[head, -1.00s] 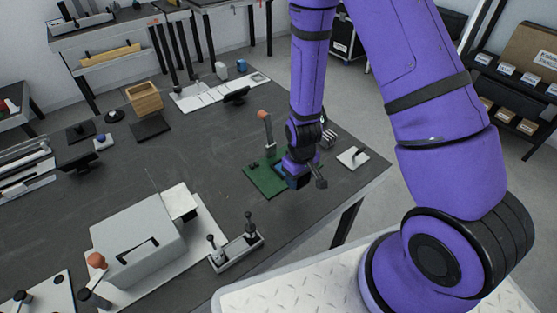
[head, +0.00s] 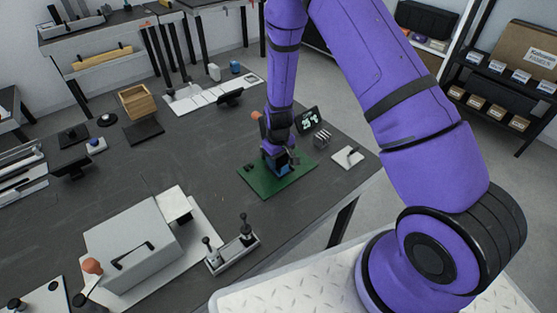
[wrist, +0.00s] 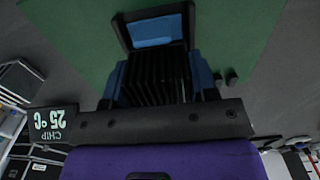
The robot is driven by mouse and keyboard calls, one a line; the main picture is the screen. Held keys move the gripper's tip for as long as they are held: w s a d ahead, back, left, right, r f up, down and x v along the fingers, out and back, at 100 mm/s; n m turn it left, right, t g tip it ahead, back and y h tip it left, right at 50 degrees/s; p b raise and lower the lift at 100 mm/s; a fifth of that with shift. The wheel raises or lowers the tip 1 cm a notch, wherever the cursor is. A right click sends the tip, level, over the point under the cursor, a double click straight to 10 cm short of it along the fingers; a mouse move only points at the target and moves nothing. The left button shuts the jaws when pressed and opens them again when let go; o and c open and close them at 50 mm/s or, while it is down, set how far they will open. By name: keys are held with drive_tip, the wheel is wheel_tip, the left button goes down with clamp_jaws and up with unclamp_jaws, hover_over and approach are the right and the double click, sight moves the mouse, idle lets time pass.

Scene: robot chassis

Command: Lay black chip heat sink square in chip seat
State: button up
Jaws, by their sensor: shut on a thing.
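The black finned heat sink (wrist: 155,82) is between the blue fingertips of my gripper (wrist: 158,88) in the wrist view; my gripper is shut on it. The chip seat (wrist: 186,22), a black square frame with a blue pad inside, lies just ahead of the heat sink on the green board (wrist: 60,50). The seat's near edge is hidden, so I cannot tell how far the heat sink overlaps it or the gap in height. In the head view my gripper (head: 278,165) is low over the green board (head: 270,190), and the heat sink is hidden.
A display reading 25 °C (head: 308,120) stands behind the board. A finned metal block (head: 322,138) and a white plate (head: 347,158) are to its right. A lever fixture (head: 233,254) and a grey box (head: 132,243) stand at the front left.

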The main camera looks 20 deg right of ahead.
drive_tip(key=shift+f, duration=0.3)
drive_tip(key=shift+f, duration=0.35)
drive_tip(key=shift+s+f, duration=0.15)
drive_tip(key=shift+f, duration=0.05)
